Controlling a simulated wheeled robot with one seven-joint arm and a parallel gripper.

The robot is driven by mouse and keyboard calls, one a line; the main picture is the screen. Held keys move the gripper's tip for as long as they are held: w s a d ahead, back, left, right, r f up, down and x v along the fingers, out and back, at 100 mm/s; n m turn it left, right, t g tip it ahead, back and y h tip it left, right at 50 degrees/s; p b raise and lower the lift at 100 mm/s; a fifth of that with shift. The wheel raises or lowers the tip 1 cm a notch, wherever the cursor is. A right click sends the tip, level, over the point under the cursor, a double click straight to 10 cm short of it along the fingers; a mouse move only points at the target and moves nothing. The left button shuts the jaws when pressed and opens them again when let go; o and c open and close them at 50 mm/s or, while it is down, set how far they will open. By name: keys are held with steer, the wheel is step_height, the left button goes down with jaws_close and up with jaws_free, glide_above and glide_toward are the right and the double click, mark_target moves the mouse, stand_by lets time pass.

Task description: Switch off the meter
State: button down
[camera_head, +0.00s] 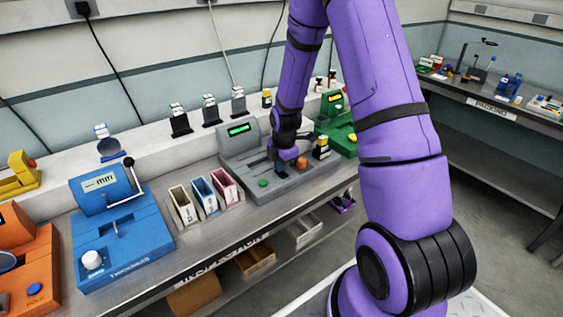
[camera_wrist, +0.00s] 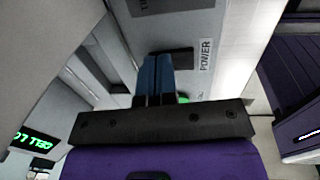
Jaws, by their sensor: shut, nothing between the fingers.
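The grey meter (camera_head: 236,152) stands on the bench in the head view, with a lit green display (camera_head: 239,129). Its display also glows at the lower left of the wrist view (camera_wrist: 34,141). My gripper (camera_head: 282,172) is over the meter's flat front part, pointing down. In the wrist view its blue fingers (camera_wrist: 155,62) are together and empty, beside a dark slot or switch (camera_wrist: 180,58) next to the POWER label (camera_wrist: 206,54). The fingers partly cover this dark part; I cannot tell whether they touch it. A green button (camera_head: 263,183) lies left of the gripper.
An orange-red knob (camera_head: 301,162) and a small yellow-topped item (camera_head: 321,143) are close to the gripper's right. A green machine (camera_head: 343,135) stands further right. Narrow bins (camera_head: 224,186) and a blue thickness device (camera_head: 120,235) stand left.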

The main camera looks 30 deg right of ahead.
steer(key=shift+f, duration=0.2)
stand_by(0.3)
steer(key=shift+s, duration=0.2)
steer(key=shift+s+r, duration=0.2)
steer(key=shift+s, duration=0.4)
